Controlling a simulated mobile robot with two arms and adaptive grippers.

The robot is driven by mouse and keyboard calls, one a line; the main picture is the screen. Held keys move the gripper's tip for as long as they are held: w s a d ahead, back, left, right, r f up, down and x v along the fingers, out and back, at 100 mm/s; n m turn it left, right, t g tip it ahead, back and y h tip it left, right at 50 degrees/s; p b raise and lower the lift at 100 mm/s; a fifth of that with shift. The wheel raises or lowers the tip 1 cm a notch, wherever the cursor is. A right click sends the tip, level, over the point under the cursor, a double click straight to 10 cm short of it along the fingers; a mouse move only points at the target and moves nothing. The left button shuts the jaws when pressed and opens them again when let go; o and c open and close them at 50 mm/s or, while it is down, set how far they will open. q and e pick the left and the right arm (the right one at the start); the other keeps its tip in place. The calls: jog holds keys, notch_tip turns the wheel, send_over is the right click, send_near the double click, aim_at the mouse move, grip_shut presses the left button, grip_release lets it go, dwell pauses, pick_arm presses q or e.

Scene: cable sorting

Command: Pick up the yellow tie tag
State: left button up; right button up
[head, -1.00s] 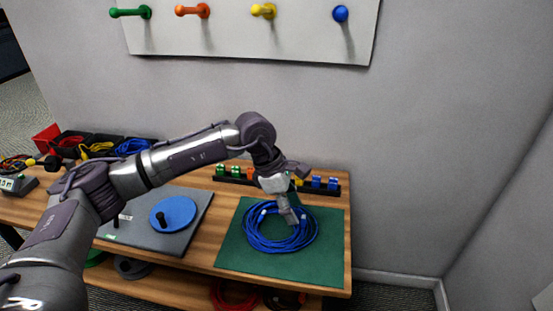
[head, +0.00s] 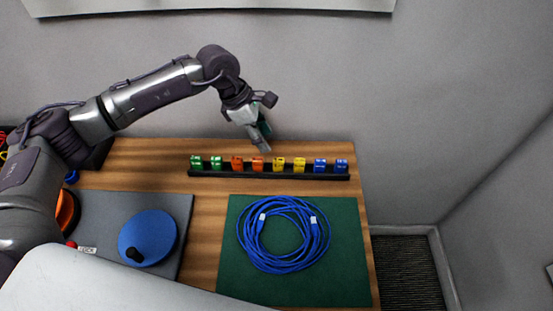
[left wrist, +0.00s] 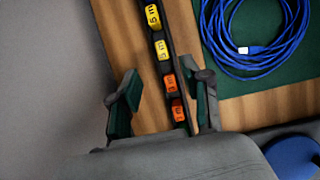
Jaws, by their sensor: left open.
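Two yellow tie tags stand side by side in the black rack at the back of the table. In the head view they are the left yellow tag (head: 279,164) and the right yellow tag (head: 299,165). In the left wrist view both yellow tags, one at the top (left wrist: 153,17) and one below it (left wrist: 162,49), lie beyond my fingertips. My left gripper (head: 262,138) is open and empty above and behind the rack. In the left wrist view its fingers (left wrist: 165,92) stand apart, with orange tags between or just past them. My right gripper is not in view.
The black rack (head: 268,174) also holds green, orange and blue tags on either side. A coiled blue cable (head: 243,236) lies on the green mat (head: 345,270) in front. A blue disc (head: 152,232) sits on a grey board at left. A wall rises behind the table.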

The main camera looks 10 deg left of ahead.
aim_at(278, 160)
pick_arm(q)
jog(key=x, duration=0.5)
jog(key=shift+w+f, duration=0.1)
jog(key=p+x, duration=0.1)
jog(key=x, duration=0.1)
jog(key=p+x, duration=0.1)
jog(key=x, duration=0.1)
jog(key=shift+s+d+f, duration=0.1)
jog(key=shift+s+f, duration=0.15)
jog(key=shift+f, duration=0.15)
jog(key=shift+d+f, duration=0.1)
jog(key=shift+f, duration=0.2)
jog(key=c, duration=0.8)
